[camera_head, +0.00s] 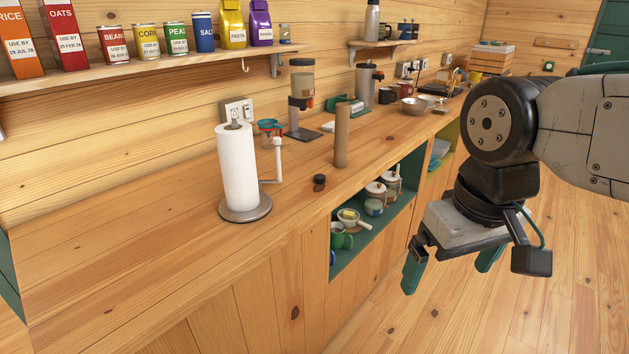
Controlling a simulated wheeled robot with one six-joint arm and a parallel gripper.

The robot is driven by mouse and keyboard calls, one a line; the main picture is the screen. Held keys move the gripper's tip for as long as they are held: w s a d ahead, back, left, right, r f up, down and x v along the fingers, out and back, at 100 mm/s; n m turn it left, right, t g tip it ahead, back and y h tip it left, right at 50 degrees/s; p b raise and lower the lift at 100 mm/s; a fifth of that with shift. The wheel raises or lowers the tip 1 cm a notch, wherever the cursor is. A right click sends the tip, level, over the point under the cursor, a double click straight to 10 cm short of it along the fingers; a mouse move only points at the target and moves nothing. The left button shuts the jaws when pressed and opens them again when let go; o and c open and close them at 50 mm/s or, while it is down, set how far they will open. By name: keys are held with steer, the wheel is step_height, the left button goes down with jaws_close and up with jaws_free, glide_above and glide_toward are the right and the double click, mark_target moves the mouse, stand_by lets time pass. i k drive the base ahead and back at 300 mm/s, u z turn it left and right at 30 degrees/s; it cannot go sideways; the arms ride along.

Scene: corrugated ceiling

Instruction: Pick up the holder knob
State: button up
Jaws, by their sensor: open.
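A small dark round knob (319,182) stands on the wooden counter, just right of the paper towel holder (245,210); it looks like the holder knob. The holder carries an upright white paper roll (238,170) and has a pale side arm (278,160). The top of its post shows as a dark spot above the roll. My gripper (448,279) is at the right, in front of the counter and well apart from the knob. Its two green fingers point down, spread wide with nothing between them.
A tall brown cylinder (341,136) stands right of the knob. Behind are a coffee grinder (301,95) and red and teal cups (270,131). Open shelves (345,262) below the counter hold jars and cups. The counter's left front is clear.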

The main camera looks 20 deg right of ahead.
mark_target(320, 179)
steer(key=i, duration=0.95)
steer(key=z, duration=0.05)
